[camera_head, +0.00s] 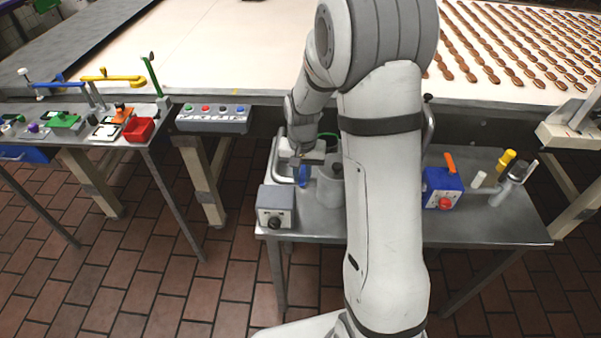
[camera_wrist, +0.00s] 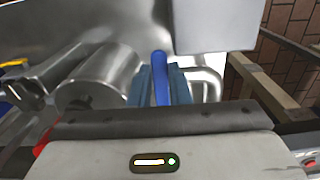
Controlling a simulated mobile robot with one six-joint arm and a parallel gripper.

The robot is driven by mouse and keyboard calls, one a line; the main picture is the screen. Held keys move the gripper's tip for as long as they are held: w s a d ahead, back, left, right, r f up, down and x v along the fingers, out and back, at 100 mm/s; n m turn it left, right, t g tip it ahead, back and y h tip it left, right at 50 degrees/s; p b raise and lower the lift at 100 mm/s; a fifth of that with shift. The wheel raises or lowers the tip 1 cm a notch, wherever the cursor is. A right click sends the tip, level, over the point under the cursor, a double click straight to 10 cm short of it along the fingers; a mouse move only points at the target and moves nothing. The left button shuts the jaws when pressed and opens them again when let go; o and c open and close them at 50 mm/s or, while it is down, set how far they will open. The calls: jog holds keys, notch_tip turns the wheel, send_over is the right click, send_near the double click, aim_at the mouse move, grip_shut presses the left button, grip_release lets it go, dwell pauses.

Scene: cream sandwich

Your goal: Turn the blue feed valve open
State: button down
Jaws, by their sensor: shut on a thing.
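The blue feed valve (camera_head: 304,177) stands on the metal table, beside a grey cylinder and a bent metal pipe. In the wrist view its blue handle (camera_wrist: 160,78) lies between the two fingers of my gripper (camera_wrist: 160,84), which are shut on it. My gripper also shows in the head view (camera_head: 296,163), coming down onto the valve from behind my arm. The lower part of the valve is hidden by the fingers in the wrist view.
A grey box with a dial (camera_head: 276,206) stands at the table's front left corner. The grey cylinder (camera_head: 330,186) is close on the right. A blue box with a red knob (camera_head: 442,188) stands farther right. The conveyor (camera_head: 230,50) runs behind.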

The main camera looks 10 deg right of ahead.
jog(key=w+a+m+b, duration=0.3)
jog(key=w+m, duration=0.3)
jog(key=m, duration=1)
jog(key=shift+a+r+m+b, duration=0.15)
jog(key=shift+m+b, duration=0.25)
jog(key=shift+b, duration=0.1)
jog(key=shift+w, duration=0.1)
jog(key=c, duration=1.6)
grip_release()
jog(key=shift+c, duration=0.2)
jog(key=shift+o, duration=1.4)
notch_tip(320, 180, up, 8)
